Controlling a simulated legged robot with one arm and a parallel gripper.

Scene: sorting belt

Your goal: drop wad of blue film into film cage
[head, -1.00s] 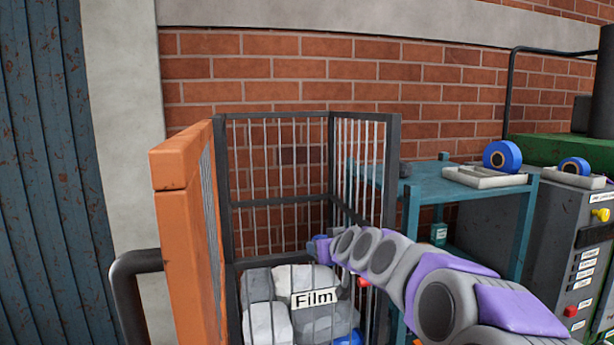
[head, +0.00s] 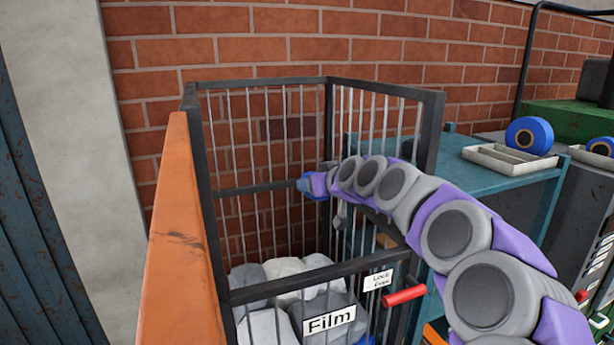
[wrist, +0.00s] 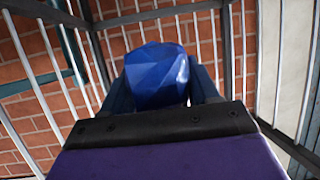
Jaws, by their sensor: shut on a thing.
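The wad of blue film (wrist: 157,70) is faceted and dark blue, held between the fingers of my gripper (wrist: 162,88). In the head view the wad (head: 304,185) shows small at the end of my gripper (head: 316,184). The film cage (head: 330,268) is a dark metal frame with thin bars and a "Film" label on its lower front. My gripper reaches over the low front rail, and the wad appears to be within the cage's upper space, above its contents. Bars surround it in the wrist view. My arm hides part of the cage's right side.
Grey and white bundles (head: 285,270) lie in the cage bottom. An orange panel (head: 185,250) stands along its left. A red handle (head: 404,295) sticks out at the front right. A teal table (head: 470,185) with a tray (head: 508,161) and blue roll (head: 529,135) stands right.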

